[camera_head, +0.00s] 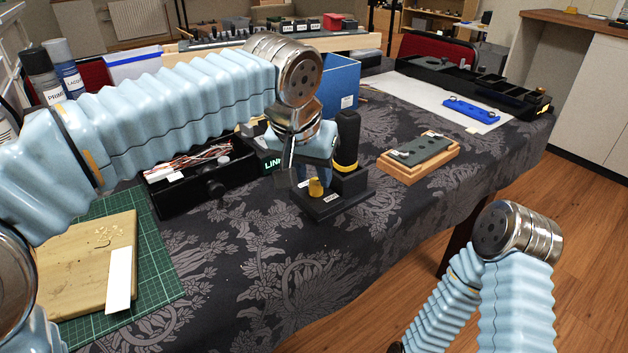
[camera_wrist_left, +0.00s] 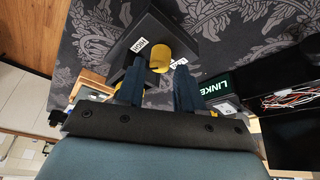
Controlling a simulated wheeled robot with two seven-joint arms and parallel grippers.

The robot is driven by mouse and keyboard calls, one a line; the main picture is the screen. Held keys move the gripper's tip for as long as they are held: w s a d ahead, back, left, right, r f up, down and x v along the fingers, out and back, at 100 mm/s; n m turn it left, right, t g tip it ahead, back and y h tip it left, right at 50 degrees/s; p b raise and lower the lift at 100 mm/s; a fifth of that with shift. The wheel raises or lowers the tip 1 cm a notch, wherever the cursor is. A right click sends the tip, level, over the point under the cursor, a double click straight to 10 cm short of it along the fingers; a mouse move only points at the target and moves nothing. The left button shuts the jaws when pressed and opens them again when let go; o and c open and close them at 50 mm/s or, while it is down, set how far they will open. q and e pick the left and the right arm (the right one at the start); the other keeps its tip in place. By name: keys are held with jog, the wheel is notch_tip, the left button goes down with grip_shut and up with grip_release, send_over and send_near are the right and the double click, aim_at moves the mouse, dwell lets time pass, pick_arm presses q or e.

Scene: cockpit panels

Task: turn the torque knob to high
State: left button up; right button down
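The yellow torque knob (camera_head: 316,187) stands on a small black base (camera_head: 327,205) with white labels, near the middle of the table. In the left wrist view the knob (camera_wrist_left: 160,54) shows at the fingertips, with a label (camera_wrist_left: 138,45) that seems to read HIGH on one side and another label (camera_wrist_left: 179,63) on the other. My left gripper (camera_head: 312,178) points down at the knob. Its fingers (camera_wrist_left: 160,66) are apart, one on each side of the knob; I cannot tell whether they touch it. The knob's pointing direction is unclear. My right gripper is out of view.
A black upright tool with a yellow band (camera_head: 346,150) stands close behind the knob. A black box with wires (camera_head: 205,185) lies to the left. A wooden block with a grey plate (camera_head: 420,155) lies to the right. The cloth in front is clear.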

pick_arm(q)
jog(key=shift+x, duration=1.15)
jog(key=shift+c, duration=0.2)
grip_shut()
jog(key=shift+r+m, duration=0.15)
jog(key=shift+m, duration=0.15)
jog(key=shift+m+p, duration=0.3)
jog(key=shift+m, duration=0.1)
jog(key=shift+o, duration=0.2)
grip_release()
